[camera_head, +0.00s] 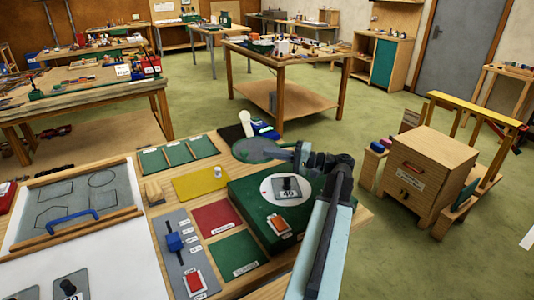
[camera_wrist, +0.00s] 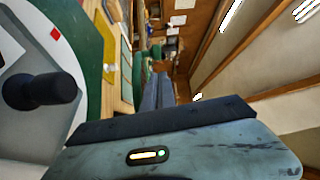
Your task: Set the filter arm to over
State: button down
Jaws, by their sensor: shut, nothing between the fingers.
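I cannot tell for sure which part is the filter arm; no label "over" is readable. The green box (camera_head: 305,227) bears a white round dial (camera_head: 267,197) with a black knob (camera_head: 287,186) and a "40" label. A blue slider (camera_head: 174,241) sits on a grey plate with small labels.
A yellow plate (camera_head: 195,185) with a white knob, a red plate (camera_head: 215,217) and green plates lie on the bench. A wooden cabinet (camera_head: 428,165) stands on the floor right. Tables stand behind.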

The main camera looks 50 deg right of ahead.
aim_at(252, 157)
jog(key=x, duration=0.7)
jog(key=shift+a, duration=0.1)
